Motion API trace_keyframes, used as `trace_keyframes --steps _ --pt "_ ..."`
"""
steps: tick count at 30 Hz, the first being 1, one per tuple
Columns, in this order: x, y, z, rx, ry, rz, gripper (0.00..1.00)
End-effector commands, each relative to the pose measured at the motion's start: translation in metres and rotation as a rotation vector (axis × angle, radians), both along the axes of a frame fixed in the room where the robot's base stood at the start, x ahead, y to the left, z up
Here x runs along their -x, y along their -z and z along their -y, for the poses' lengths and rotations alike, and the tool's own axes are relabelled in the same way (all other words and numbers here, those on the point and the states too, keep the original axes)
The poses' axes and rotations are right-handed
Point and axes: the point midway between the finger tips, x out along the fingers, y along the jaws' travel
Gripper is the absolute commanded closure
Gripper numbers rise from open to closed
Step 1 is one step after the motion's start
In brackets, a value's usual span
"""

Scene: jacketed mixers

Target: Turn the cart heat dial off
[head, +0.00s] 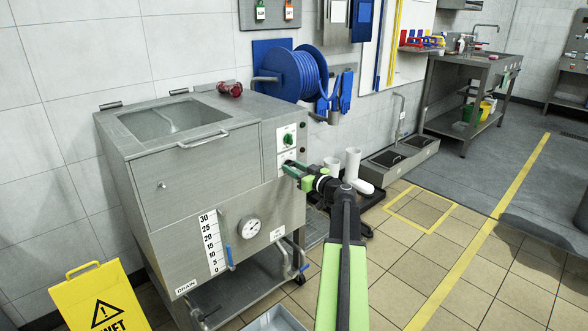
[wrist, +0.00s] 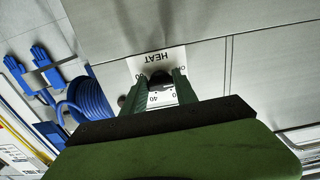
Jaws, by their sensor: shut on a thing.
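The heat dial (wrist: 161,78) is a dark knob on a white plate marked HEAT (wrist: 148,60) in the wrist view, where the plate appears upside down. My gripper (wrist: 160,86) has its two green fingers on either side of the knob and is shut on it. In the head view my gripper (head: 290,165) reaches the cart's right-hand panel and hides most of the dial. The dial's pointer setting cannot be read.
Another green knob (head: 287,139) sits just above on the same panel. A round gauge (head: 250,228) and blue-handled valves are lower on the cart. A yellow wet-floor sign (head: 98,298) stands at the front left. White pipes (head: 352,163) rise right of the cart.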

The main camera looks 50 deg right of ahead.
Motion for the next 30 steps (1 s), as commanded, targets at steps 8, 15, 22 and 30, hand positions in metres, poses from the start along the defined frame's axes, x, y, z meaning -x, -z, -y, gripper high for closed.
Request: trace_keyframes --steps 8,15,22,30 --pt "0.0 0.001 0.0 0.001 -0.001 -0.002 0.44" --pt "0.001 0.0 0.0 0.0 0.0 -0.001 0.44" --pt "0.034 0.0 -0.004 0.0 0.003 0.0 0.44" --pt "0.112 0.0 -0.009 0.0 0.004 -0.001 0.44"
